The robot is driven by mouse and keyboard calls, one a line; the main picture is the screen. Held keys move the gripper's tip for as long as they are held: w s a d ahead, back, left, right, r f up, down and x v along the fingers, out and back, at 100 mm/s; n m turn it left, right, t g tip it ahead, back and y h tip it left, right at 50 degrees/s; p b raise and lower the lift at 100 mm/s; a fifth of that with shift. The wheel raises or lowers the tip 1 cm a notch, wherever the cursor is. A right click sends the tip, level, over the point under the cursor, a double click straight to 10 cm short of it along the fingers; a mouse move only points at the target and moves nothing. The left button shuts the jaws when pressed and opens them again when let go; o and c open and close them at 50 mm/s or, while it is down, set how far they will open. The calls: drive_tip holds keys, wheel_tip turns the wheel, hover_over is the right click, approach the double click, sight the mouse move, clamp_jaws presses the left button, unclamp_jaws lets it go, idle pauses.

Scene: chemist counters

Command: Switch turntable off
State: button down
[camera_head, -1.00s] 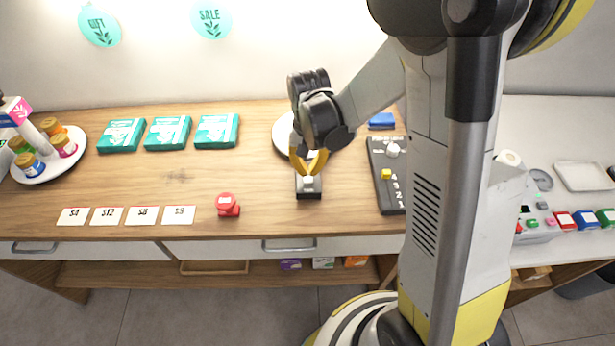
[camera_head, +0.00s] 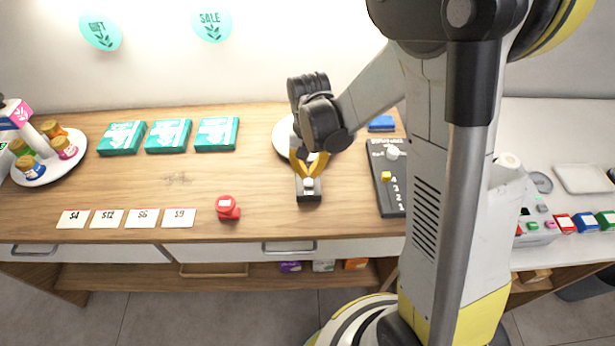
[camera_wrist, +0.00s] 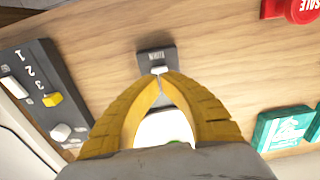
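A small black switch box (camera_head: 309,196) with a white knob (camera_head: 308,184) sits on the wooden counter. A white round plate, likely the turntable (camera_head: 283,139), lies behind it, mostly hidden by my gripper. My gripper (camera_head: 311,174) points down at the box, its yellow fingers just behind the knob. In the wrist view the fingertips (camera_wrist: 161,77) meet with nothing visible between them. The white knob (camera_wrist: 159,70) shows right beyond the tips; I cannot tell if they touch it.
A black slider panel (camera_head: 389,190) with a yellow knob stands to the right. A red stamp-like object (camera_head: 228,208) and price cards (camera_head: 108,217) lie left. Teal boxes (camera_head: 168,135) and a round tray of jars (camera_head: 74,166) stand farther left. Bare wood surrounds the box.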

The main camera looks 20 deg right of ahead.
sight(308, 182)
drive_tip(key=shift+f+b, duration=1.6)
drive_tip(key=shift+f, duration=0.2)
idle(0.9)
drive_tip(key=shift+r, duration=0.1)
drive_tip(key=shift+r+p, duration=2.45)
drive_tip(key=shift+r, duration=0.95)
drive_tip(key=shift+r, duration=0.1)
drive_tip(key=s+r+n+t+b, duration=0.3)
drive_tip(key=s+r+t+b, duration=0.2)
drive_tip(key=s+r, duration=0.6)
drive_tip(key=shift+s+n+t, duration=0.3)
drive_tip(key=shift+s+t, duration=0.55)
drive_tip(key=shift+t, duration=0.25)
